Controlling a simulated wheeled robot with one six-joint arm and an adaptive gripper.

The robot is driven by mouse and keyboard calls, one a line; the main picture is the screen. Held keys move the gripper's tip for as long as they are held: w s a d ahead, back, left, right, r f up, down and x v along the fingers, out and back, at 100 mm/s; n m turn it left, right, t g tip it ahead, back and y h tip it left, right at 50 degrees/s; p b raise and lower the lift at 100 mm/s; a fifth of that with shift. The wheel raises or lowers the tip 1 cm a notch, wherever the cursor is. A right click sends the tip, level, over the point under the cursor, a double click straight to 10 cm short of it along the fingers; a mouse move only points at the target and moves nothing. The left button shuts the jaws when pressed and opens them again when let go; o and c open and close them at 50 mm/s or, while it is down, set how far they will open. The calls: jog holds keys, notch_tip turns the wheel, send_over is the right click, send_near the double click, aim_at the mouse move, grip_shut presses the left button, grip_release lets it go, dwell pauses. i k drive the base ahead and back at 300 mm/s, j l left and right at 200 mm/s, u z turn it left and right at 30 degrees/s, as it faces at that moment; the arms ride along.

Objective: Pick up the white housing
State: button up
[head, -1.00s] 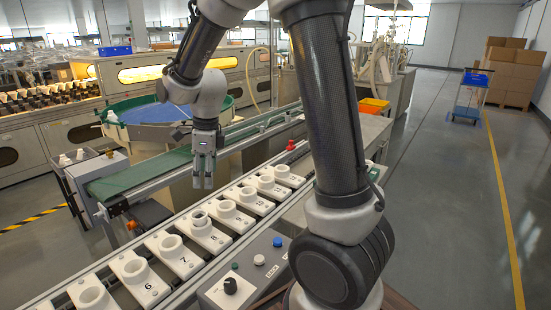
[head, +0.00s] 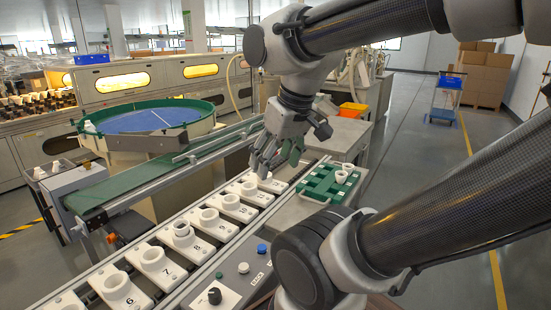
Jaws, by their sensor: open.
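White housings show as small cup shapes. Two stand in the green tray (head: 318,192) at the right: a nearer white housing (head: 341,177) and a farther white housing (head: 348,168). Another white ring-shaped piece (head: 181,229) sits raised in the holder marked 8. My gripper (head: 267,170) is open, fingers pointing down, over the far end of the row of white numbered holders (head: 167,271), left of the green tray. I see nothing held between the fingers, though they partly hide the farthest holders.
A green conveyor belt (head: 135,186) runs behind the holder row. A round blue-floored bowl feeder (head: 145,120) stands at the back left. A button panel (head: 235,280) lies in front. Small white pieces (head: 50,169) stand on a box at the left. An orange bin (head: 353,109) is behind.

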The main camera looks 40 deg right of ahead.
aim_at(341, 177)
jog(key=k+z, duration=0.15)
jog(key=z, duration=0.3)
jog(key=k+z, duration=0.15)
jog(key=z, duration=0.35)
jog(key=k+z, duration=0.15)
jog(key=z, duration=0.3)
jog(key=i+l+u, duration=0.1)
jog(key=i+l, duration=0.35)
jog(key=i+l+u, duration=0.1)
jog(key=i+l, duration=0.3)
jog(key=l, duration=0.15)
jog(key=i+l+u, duration=0.1)
jog(key=i+l, duration=0.3)
jog(key=i+l+u, duration=0.1)
jog(key=i+l, duration=0.3)
jog(key=l, duration=0.3)
